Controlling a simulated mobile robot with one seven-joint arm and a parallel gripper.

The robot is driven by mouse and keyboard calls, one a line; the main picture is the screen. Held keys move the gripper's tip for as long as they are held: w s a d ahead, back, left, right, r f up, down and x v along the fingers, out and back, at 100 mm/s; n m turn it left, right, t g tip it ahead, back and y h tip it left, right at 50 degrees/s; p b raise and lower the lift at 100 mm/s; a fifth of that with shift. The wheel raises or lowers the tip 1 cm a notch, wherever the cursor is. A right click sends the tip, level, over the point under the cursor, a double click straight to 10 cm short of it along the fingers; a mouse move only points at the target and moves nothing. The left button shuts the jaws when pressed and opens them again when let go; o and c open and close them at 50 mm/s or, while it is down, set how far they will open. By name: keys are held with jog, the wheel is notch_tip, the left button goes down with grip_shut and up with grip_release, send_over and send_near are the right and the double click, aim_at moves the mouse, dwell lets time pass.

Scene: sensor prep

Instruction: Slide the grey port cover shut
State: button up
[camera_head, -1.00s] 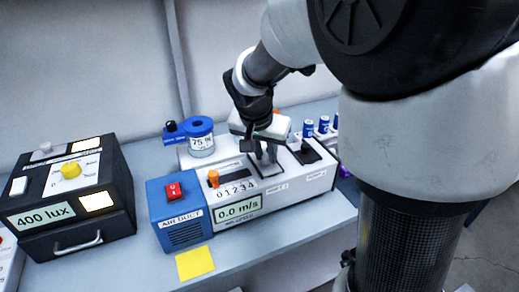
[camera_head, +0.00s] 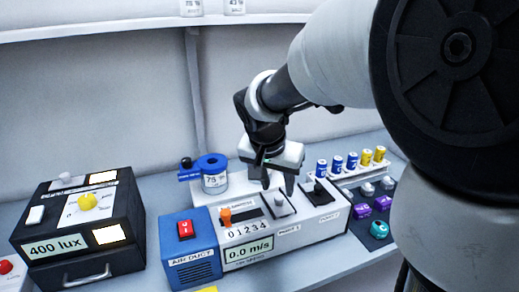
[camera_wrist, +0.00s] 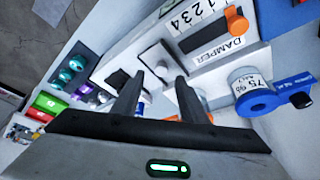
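The grey port cover (camera_head: 281,206), a light grey plate with a small knob, lies in a dark-edged recess on top of the white air duct (camera_head: 296,237). It also shows in the wrist view (camera_wrist: 154,60). Whether it fully covers its port I cannot tell. My gripper (camera_head: 277,187) is just above and behind the cover, fingers pointing down. In the wrist view my gripper (camera_wrist: 158,84) has its two fingers apart with nothing seen between them. Contact with the knob is not visible. A black port piece (camera_head: 319,194) is to the right of the cover.
An orange damper knob (camera_head: 225,215) stands left of the cover. Blue and yellow vials (camera_head: 352,161) stand in a rack at right. A black lux box (camera_head: 78,229) is at far left.

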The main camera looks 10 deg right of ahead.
jog(key=p+v, duration=0.1)
jog(key=v, duration=1.1)
jog(key=shift+s+r, duration=0.1)
jog(key=shift+s, duration=0.05)
